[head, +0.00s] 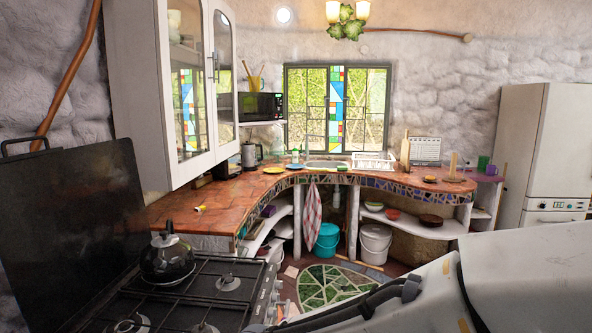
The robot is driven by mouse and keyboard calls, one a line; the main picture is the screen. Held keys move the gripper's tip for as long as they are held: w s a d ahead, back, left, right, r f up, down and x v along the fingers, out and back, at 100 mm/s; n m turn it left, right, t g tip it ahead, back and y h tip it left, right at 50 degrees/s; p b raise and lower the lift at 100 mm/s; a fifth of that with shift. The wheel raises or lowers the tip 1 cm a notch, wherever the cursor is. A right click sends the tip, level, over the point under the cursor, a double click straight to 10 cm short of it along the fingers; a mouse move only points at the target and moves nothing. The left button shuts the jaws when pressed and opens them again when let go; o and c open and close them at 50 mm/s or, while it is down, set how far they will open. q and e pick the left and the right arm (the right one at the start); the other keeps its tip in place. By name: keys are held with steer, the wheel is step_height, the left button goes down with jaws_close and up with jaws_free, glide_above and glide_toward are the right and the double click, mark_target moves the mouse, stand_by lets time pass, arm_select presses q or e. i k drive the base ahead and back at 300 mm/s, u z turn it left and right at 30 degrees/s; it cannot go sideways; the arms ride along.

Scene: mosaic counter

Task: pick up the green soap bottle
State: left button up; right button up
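A small bottle (295,156) with some green on it stands on the far counter, just left of the sink (327,164). It is too small to be sure that it is the green soap bottle. A grey arm link of mine fills the lower right of the head view, far from this bottle. Neither of my grippers can be made out in the view.
The curved mosaic counter (225,192) runs from the left wall past the sink to the right. A stove (195,300) with a black kettle (167,262) is at the near left. A green mosaic rug (330,285) lies on the floor.

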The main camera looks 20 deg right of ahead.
mark_target(295, 152)
steer(key=z, duration=0.55)
steer(key=k, duration=0.65)
steer(key=z, duration=0.6)
steer(key=i, duration=3.4)
steer(key=u, duration=0.35)
steer(key=i, duration=2)
steer(key=u, duration=0.35)
steer(key=i, duration=1.65)
steer(key=u, duration=0.1)
